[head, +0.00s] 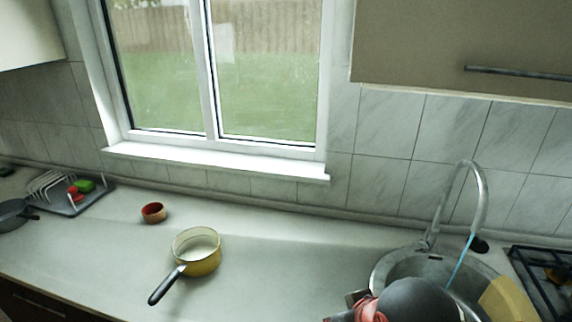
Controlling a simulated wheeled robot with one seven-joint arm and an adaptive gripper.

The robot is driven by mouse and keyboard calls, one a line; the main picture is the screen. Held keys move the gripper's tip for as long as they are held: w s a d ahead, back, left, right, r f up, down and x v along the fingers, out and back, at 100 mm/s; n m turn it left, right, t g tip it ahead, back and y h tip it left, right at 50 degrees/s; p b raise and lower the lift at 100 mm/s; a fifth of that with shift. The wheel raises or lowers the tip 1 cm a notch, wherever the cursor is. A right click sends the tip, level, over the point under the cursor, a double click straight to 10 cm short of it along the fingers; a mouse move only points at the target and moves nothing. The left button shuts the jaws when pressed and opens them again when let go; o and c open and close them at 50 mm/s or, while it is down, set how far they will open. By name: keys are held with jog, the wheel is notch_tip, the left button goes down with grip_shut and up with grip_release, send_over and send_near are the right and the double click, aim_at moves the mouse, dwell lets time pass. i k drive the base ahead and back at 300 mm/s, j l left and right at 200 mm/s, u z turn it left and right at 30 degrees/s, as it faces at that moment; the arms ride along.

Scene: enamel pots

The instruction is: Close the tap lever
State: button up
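The tap (463,168) is a tall chrome gooseneck at the back of the round steel sink (382,268), at the right. A thin blue stream of water (459,262) runs from its spout down into the sink. The lever is too small to make out clearly near the tap's base (430,239). A dark rounded part of my arm, with reddish pieces beside it, covers the front of the sink. My gripper's fingers do not show.
A yellow pot with a dark handle (205,262) and a small red bowl (153,212) stand on the counter (290,255). A dish rack (50,188) is at far left, a hob (545,275) right of the sink. The counter between pot and sink is clear.

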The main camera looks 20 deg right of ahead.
aim_at(427, 238)
jog(key=z, duration=1.1)
